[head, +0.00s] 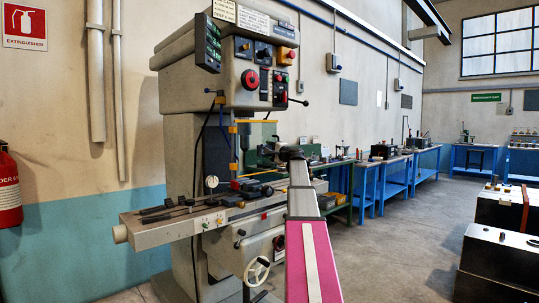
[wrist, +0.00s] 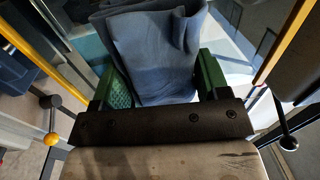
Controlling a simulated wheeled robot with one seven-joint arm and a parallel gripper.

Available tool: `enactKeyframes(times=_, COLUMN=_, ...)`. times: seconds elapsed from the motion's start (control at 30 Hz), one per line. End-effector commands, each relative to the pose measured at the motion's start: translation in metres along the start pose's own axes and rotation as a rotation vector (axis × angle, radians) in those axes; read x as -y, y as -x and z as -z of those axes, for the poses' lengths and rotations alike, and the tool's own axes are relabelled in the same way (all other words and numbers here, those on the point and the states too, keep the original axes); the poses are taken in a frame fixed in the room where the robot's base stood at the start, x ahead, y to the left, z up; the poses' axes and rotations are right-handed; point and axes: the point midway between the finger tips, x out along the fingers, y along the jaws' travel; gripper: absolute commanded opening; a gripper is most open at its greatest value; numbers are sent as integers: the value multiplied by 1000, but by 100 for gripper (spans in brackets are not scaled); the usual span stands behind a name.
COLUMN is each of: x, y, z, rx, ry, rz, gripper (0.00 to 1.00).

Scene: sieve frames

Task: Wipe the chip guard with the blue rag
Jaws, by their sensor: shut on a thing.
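The blue rag (wrist: 155,50) is bunched between the green fingers of my gripper (wrist: 158,80) in the wrist view. The gripper is shut on it, and the rag sticks out beyond the fingertips. The chip guard (head: 258,138) is a clear pane with yellow edging at the front of the grey machine in the head view. In the wrist view yellow bars (wrist: 285,42) stand at both sides of the rag, with clear panel between. I cannot tell whether the rag touches the pane. In the head view my arm hides most of the gripper, and the rag is not clearly visible.
The machine's table (head: 165,232) juts left below the guard, with clamps and tools on it. A lever with a dark knob (wrist: 288,143) is close at the right in the wrist view. Blue workbenches (head: 365,180) line the wall behind. Dark cabinets (head: 500,250) stand at right.

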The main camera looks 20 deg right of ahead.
Motion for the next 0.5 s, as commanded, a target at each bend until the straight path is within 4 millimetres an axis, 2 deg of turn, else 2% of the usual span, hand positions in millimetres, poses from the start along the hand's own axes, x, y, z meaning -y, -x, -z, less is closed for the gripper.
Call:
enactKeyframes(times=0.23, x=5, y=0, z=-4, rx=1, ry=-1, rz=0, gripper=50)
enactKeyframes(times=0.5, x=4, y=0, z=-24, rx=1, ry=-1, rz=0, gripper=50)
